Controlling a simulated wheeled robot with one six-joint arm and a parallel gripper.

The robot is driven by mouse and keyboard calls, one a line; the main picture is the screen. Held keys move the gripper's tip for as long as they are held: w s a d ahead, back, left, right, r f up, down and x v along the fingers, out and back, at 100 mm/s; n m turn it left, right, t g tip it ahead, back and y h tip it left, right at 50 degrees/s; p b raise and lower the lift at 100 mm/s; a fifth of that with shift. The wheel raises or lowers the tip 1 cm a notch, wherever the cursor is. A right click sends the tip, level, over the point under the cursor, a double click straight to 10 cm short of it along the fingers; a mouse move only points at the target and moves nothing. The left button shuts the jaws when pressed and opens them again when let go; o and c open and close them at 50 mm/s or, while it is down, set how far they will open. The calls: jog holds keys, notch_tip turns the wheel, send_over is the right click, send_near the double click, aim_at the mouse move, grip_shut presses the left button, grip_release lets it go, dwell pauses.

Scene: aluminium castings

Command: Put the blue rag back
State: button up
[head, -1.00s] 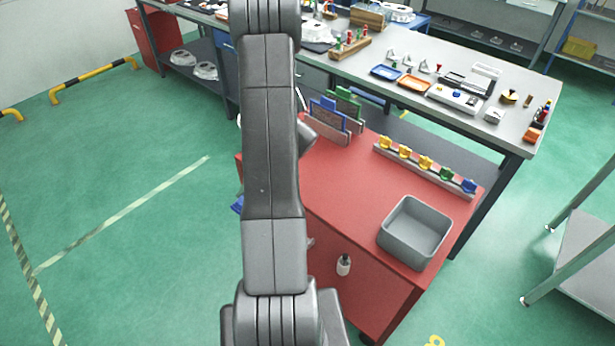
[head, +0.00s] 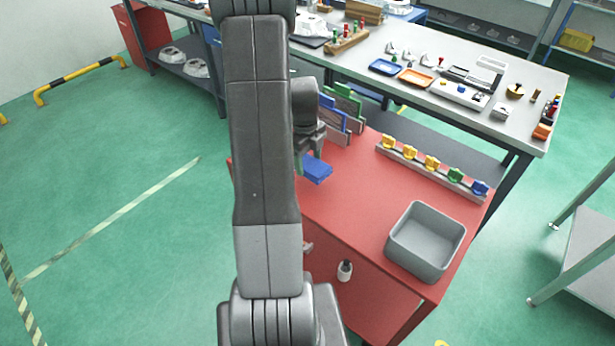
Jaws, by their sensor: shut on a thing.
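The blue rag (head: 317,170) shows as a small flat blue piece just right of my arm, over the far left part of the red cart top (head: 345,205). My gripper (head: 309,153) is above it and shut on it. My arm hides part of the gripper and the rag's left side. I cannot tell whether the rag touches the cart top.
Upright blue and green holders (head: 338,112) stand at the cart's far edge, close behind my gripper. A rail with several coloured clips (head: 433,166) and a grey bin (head: 426,241) are on the right. The middle of the cart top is clear.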

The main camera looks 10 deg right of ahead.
aim_at(308, 183)
jog(key=shift+f+p, duration=0.45)
jog(key=shift+f, duration=2.9)
jog(key=o, duration=1.3)
jog(key=shift+r, duration=0.15)
jog(key=r, duration=0.4)
jog(key=r+b, duration=0.1)
jog(key=r, duration=0.3)
jog(key=r+b, duration=0.1)
jog(key=r, duration=0.2)
jog(key=shift+w+a+r, duration=0.35)
jog(key=shift+r, duration=0.05)
